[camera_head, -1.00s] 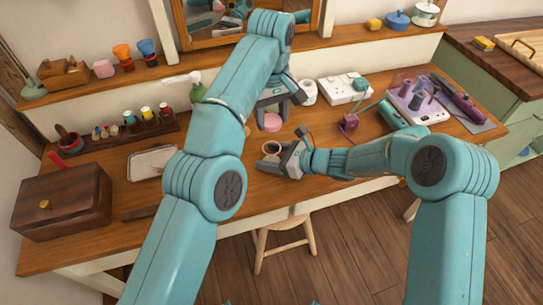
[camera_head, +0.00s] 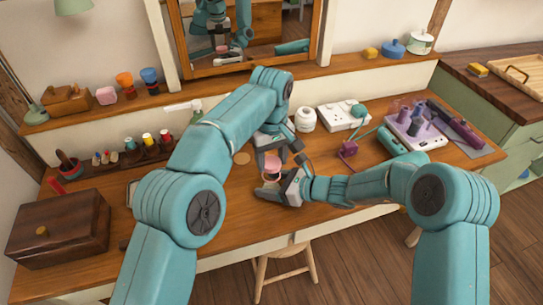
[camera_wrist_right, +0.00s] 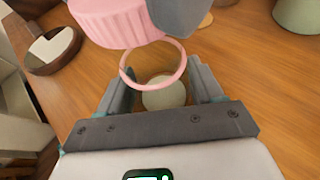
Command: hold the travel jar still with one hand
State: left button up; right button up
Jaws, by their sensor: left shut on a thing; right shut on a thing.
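The travel jar (camera_wrist_right: 165,95) is small, with a pink ring around its top and a pale round patch inside. It sits between the jaws of my right gripper (camera_head: 271,188), which is shut on it low over the wooden table. My left gripper (camera_head: 270,150) is shut on a pink ridged lid (camera_wrist_right: 106,22), just above the jar. The lid also shows in the head view (camera_head: 271,164). In the right wrist view the lid is off to the upper left of the ring. Whether lid and ring touch is unclear. The jar is mostly hidden in the head view.
A white jar (camera_head: 306,120) and a white socket box (camera_head: 342,115) stand behind. A wooden chest (camera_head: 58,228) fills the left end. A tan disc (camera_head: 241,158) lies near my left gripper.

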aim_at(271, 182)
pick_arm(q)
jog(key=shift+f, duration=0.1)
jog(key=shift+f, duration=0.8)
jog(key=shift+f, duration=0.55)
